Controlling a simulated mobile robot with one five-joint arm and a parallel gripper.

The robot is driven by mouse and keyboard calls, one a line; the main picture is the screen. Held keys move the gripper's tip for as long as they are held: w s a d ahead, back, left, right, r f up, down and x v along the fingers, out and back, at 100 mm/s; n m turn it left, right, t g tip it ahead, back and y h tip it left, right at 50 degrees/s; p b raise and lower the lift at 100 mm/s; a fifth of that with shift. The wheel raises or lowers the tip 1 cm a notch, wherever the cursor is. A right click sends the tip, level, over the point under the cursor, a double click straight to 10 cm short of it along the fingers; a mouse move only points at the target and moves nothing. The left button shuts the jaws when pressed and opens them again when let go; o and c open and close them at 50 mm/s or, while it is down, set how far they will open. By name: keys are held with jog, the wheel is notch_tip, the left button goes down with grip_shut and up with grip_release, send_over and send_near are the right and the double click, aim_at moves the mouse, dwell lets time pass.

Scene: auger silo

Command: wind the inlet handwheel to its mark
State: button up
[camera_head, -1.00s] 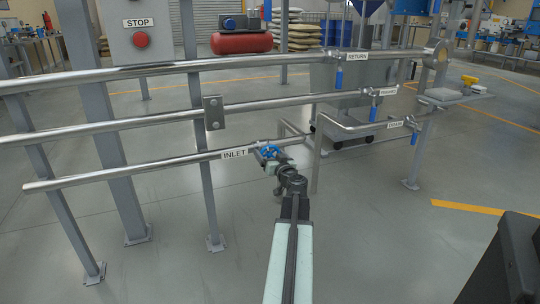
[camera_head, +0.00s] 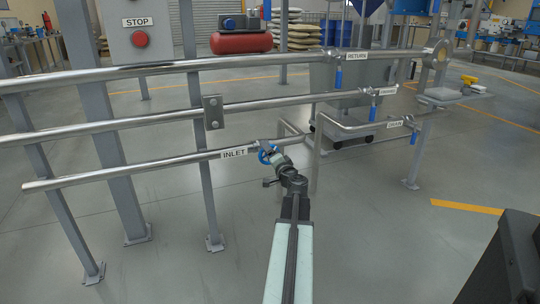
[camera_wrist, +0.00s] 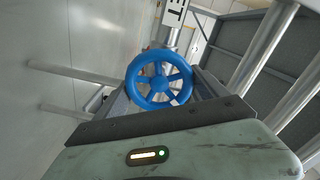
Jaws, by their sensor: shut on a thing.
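The blue inlet handwheel (camera_head: 265,154) sits on the lowest pipe, just right of the INLET label (camera_head: 234,153). In the wrist view the spoked handwheel (camera_wrist: 159,80) faces the camera, with its rim between the jaws of my gripper (camera_wrist: 155,95). In the head view my gripper (camera_head: 272,159) reaches the wheel from the lower right and covers part of it. The jaws are shut on the wheel.
Grey posts (camera_head: 203,180) hold the rails at left. A STOP button (camera_head: 140,39) is above.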

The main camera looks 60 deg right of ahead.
jog(key=m, duration=0.5)
jog(key=shift+s+f+m, duration=0.15)
jog(key=shift+m, duration=0.15)
jog(key=m, duration=0.5)
jog(key=shift+m, duration=0.3)
jog(key=o, duration=1.3)
jog(key=v, duration=0.7)
jog(key=shift+s+a, duration=0.2)
jog(key=shift+s, duration=0.15)
